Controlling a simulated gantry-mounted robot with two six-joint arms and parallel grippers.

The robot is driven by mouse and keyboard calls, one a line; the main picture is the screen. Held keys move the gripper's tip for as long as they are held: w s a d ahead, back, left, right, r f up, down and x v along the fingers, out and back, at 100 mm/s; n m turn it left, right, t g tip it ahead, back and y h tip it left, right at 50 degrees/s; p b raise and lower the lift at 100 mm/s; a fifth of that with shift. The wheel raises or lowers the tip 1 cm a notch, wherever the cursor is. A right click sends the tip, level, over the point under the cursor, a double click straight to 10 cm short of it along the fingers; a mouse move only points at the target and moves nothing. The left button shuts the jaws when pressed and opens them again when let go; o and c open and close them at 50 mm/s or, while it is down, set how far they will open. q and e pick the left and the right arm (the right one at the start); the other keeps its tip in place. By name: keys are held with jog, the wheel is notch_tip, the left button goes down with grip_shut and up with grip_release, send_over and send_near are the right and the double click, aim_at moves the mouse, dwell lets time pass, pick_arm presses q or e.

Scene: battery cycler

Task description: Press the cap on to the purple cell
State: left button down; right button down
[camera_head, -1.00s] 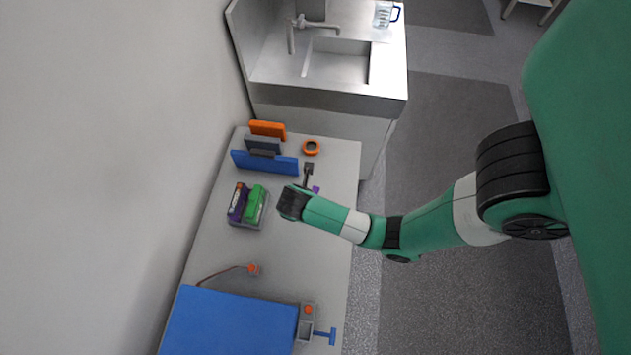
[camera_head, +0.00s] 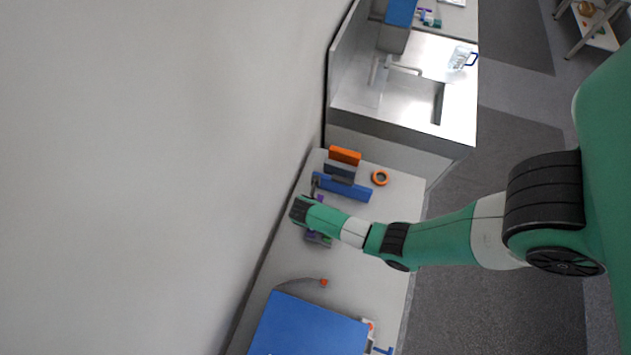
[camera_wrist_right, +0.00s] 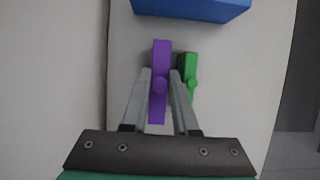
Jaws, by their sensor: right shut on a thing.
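In the head view my arm's end covers most of the cells. A small purple piece (camera_head: 320,198) shows beside my wrist. My left gripper is not in view.
A green cell (camera_wrist_right: 189,66) with a green knob stands close to the right finger. A blue block (camera_head: 341,187) lies beyond, with grey and orange blocks (camera_head: 345,156) behind. An orange ring (camera_head: 380,177) lies right of them. A big blue box (camera_head: 308,325) is at the front.

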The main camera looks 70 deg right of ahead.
notch_tip(320, 180, down, 5)
jog(key=b, duration=0.4)
jog(key=shift+b, duration=0.3)
jog(key=shift+f+b, duration=0.5)
jog(key=shift+f, duration=0.25)
jog(key=shift+f+p, duration=0.15)
jog(key=shift+p, duration=0.25)
dwell(0.5)
jog(key=shift+f, duration=0.45)
dwell(0.5)
jog(key=shift+c, duration=0.6)
grip_release()
